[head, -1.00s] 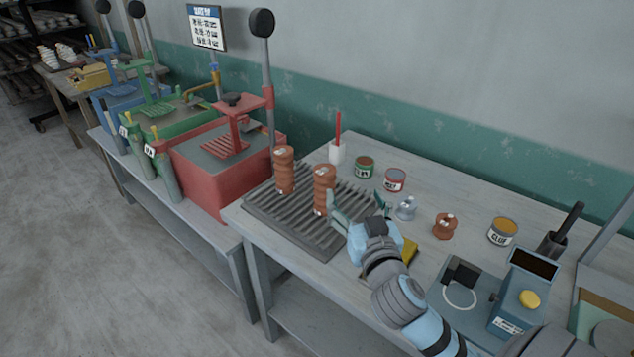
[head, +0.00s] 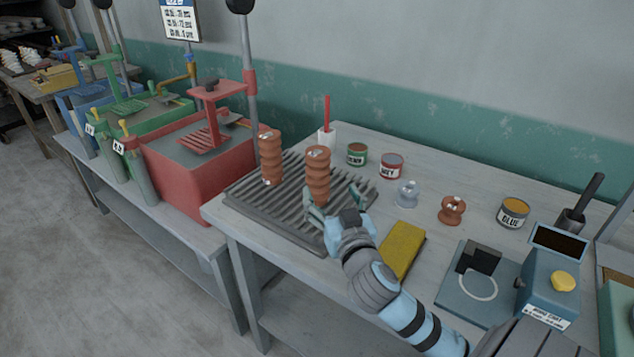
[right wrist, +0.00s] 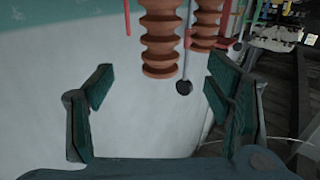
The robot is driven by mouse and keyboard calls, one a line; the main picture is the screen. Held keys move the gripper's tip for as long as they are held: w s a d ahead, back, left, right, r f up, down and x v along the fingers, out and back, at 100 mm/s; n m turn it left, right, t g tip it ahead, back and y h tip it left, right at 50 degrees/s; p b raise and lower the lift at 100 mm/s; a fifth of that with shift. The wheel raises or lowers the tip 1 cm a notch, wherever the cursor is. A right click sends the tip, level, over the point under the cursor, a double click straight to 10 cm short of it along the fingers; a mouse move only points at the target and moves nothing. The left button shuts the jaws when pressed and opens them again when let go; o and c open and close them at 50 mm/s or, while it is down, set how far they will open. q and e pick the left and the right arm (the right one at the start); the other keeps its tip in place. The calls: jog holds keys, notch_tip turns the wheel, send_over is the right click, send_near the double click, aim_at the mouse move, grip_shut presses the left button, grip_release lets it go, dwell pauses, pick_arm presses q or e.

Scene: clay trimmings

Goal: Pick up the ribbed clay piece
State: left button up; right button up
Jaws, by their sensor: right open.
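Two reddish-brown ribbed clay pieces stand upright on the grey slatted rack in the head view, a nearer one (head: 318,172) and one farther left (head: 270,158). My right gripper (head: 335,201) is open, low and just right of the nearer piece. In the right wrist view, the nearer piece (right wrist: 160,38) appears ahead in the gap between the spread green-padded fingers (right wrist: 160,88), with nothing gripped. The other piece (right wrist: 205,22) shows behind it to the right. Whether a finger touches the clay cannot be told. My left gripper is not in view.
The slatted rack (head: 290,232) lies at the table's left end, beside a red press box (head: 180,175). A yellow sponge (head: 403,250), small cans, a short clay spool (head: 452,210) and a blue device (head: 550,285) stand to the right.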

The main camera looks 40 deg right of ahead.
aim_at(321, 172)
jog(key=x, duration=1.1)
jog(key=shift+w+r, duration=0.2)
jog(key=shift+w, duration=0.15)
jog(key=shift+s+r, duration=0.1)
grip_shut()
